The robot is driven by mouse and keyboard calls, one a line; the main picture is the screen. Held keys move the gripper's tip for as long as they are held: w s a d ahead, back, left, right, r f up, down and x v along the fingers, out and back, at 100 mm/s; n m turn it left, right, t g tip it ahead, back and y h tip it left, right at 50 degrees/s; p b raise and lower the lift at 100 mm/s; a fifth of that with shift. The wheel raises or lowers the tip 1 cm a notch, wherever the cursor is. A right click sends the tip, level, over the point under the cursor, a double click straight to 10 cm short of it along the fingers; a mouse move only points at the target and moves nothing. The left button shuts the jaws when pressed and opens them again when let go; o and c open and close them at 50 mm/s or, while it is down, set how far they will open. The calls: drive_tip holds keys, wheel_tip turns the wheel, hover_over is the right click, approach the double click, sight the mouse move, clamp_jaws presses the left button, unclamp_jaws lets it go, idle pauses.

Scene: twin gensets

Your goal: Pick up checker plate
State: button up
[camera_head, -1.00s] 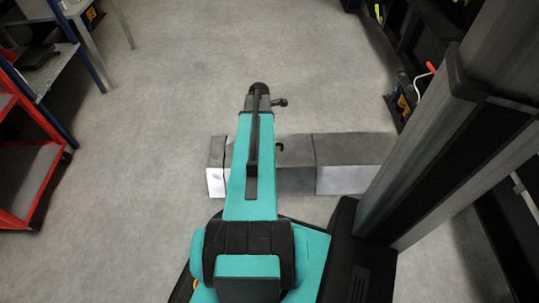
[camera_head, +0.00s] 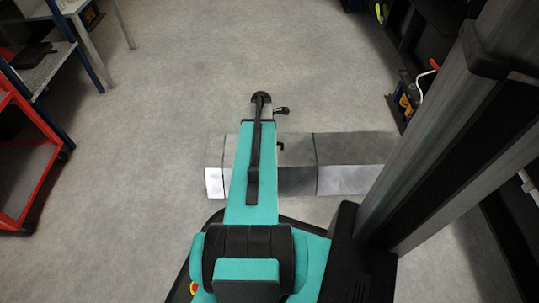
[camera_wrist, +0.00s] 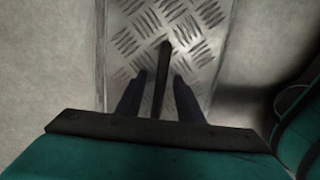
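The checker plate (camera_wrist: 133,42) is a grey metal sheet with a raised tread pattern, below my gripper in the wrist view. It runs from the top edge down behind my gripper, which hides its near part. My gripper (camera_wrist: 158,98) has two dark fingers apart over the plate. A dark bar (camera_wrist: 164,65) stands between them; I cannot tell whether it belongs to the plate. In the head view, a row of low grey slabs (camera_head: 350,152) lies on the floor under my arm, with a small black hook shape (camera_head: 280,146). The tread pattern and my fingertips cannot be made out there.
A red cart (camera_head: 48,132) and a grey bench (camera_head: 45,72) with blue legs stand at the left. Dark shelving and a yellow-black item (camera_head: 405,98) are at the right. The grey floor (camera_head: 190,75) beyond my arm is clear.

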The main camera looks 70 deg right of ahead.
idle(0.3)
clamp_jaws()
drive_tip(key=shift+r, duration=0.1)
idle(1.2)
